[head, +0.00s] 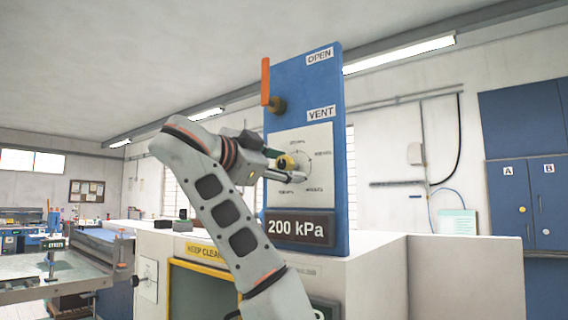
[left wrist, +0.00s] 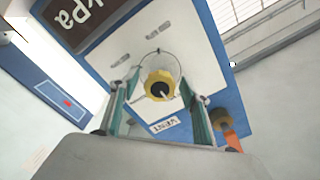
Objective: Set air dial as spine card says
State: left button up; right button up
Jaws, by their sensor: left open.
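The air dial's yellow and black knob (head: 286,162) sits on a white dial plate (head: 318,142) on an upright blue panel (head: 305,85). The plate's printed markings are too small to read. A dark display (head: 300,227) below it reads 200 kPa. My left gripper (head: 297,168) is at the dial and hides part of it. In the left wrist view, the knob (left wrist: 160,85) lies between the two open fingers, with a white pointer line on its face. Gaps show beside the knob; I cannot tell its exact depth between the fingers. I cannot make out a spine card.
An orange lever (head: 265,81) stands upright on a brass valve at the panel's upper left, between OPEN and VENT labels. The panel stands on a white cabinet (head: 375,260) with a yellow-framed opening (head: 200,254). Blue cupboards (head: 530,200) stand at right.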

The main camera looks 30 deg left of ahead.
pick_arm(q)
jog(key=c, duration=1.1)
jog(key=shift+f+m+b, duration=0.1)
jog(key=shift+m+b, duration=0.85)
jog(key=shift+m, duration=0.45)
jog(key=m+b, duration=0.2)
jog(key=m, duration=0.2)
jog(key=shift+w, duration=0.1)
jog(key=m+b, duration=0.1)
jog(key=m, duration=0.2)
jog(key=shift+m, duration=1.9)
